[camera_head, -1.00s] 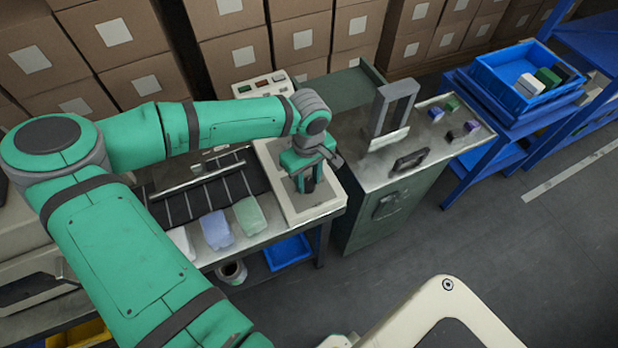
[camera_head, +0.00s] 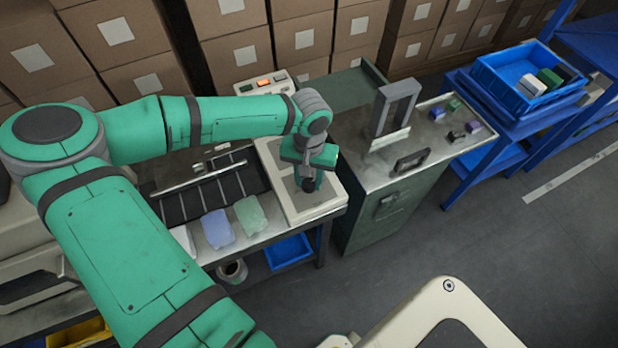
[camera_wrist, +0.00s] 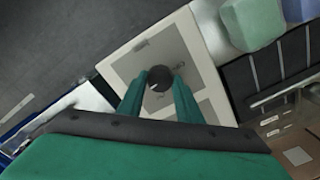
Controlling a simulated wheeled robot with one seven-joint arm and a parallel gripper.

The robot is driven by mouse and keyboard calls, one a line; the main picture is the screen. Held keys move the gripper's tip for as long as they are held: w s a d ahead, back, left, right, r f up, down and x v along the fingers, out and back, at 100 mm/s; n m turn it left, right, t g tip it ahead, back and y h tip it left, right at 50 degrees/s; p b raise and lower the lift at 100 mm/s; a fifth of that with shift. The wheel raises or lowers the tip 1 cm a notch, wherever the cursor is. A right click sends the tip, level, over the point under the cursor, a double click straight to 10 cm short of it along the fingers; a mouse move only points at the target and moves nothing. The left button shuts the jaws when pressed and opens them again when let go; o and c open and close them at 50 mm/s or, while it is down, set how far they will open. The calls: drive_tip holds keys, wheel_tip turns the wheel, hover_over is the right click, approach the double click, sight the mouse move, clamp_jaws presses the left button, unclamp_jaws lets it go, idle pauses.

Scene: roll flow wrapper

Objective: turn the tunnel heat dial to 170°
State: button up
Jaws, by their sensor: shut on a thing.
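The tunnel heat dial is a round black knob (camera_wrist: 159,79) on a pale panel (camera_wrist: 135,50), seen from above in the wrist view. The panel (camera_head: 322,206) also shows in the head view on top of the machine's light box, with the dark dial (camera_head: 309,185) partly under my gripper. My gripper (camera_wrist: 160,85) points down at the panel, its two green fingers on either side of the dial and shut on it. A small mark shows on the panel beside the dial; I cannot read any numbers or the dial's setting.
A button box (camera_head: 264,84) with an orange-lit button stands behind. Left of the panel are a dark slatted conveyor (camera_head: 205,190) and wrapped blue (camera_head: 217,229) and green (camera_head: 251,215) packs. A green cabinet (camera_head: 385,215) with a metal frame (camera_head: 395,110) stands to the right.

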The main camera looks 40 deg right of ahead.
sight(309, 182)
drive_tip(key=shift+m, duration=0.5)
drive_tip(key=o, duration=1)
drive_tip(key=shift+o, duration=0.2)
wheel_tip(309, 182, up, 11)
drive_tip(key=shift+f, duration=0.1)
